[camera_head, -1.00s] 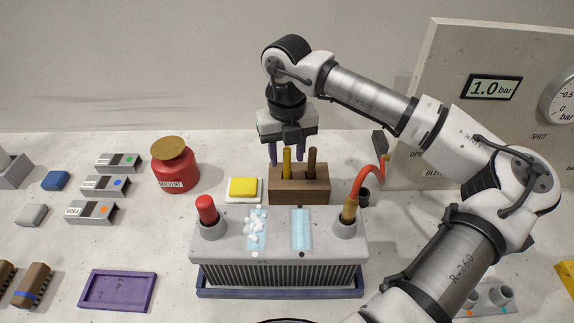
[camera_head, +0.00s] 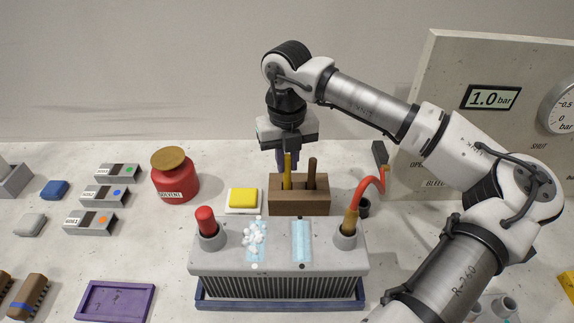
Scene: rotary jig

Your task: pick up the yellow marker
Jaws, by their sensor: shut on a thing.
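The yellow marker (camera_head: 288,170) is a slim, dark-yellow upright stick. Its lower end is hidden in the brown wooden block (camera_head: 300,200). My gripper (camera_head: 288,158) points straight down above the block, its dark fingers close together on the marker's upper part. A dark brown stick (camera_head: 311,172) stands upright in the same block, just right of the marker and apart from the fingers.
A grey ribbed unit (camera_head: 280,258) with a red-topped plug (camera_head: 206,220) and a red curved cable (camera_head: 370,187) stands in front. A yellow block (camera_head: 243,198) and a red solvent jar (camera_head: 175,182) are to the left. A gauge panel (camera_head: 440,100) stands right.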

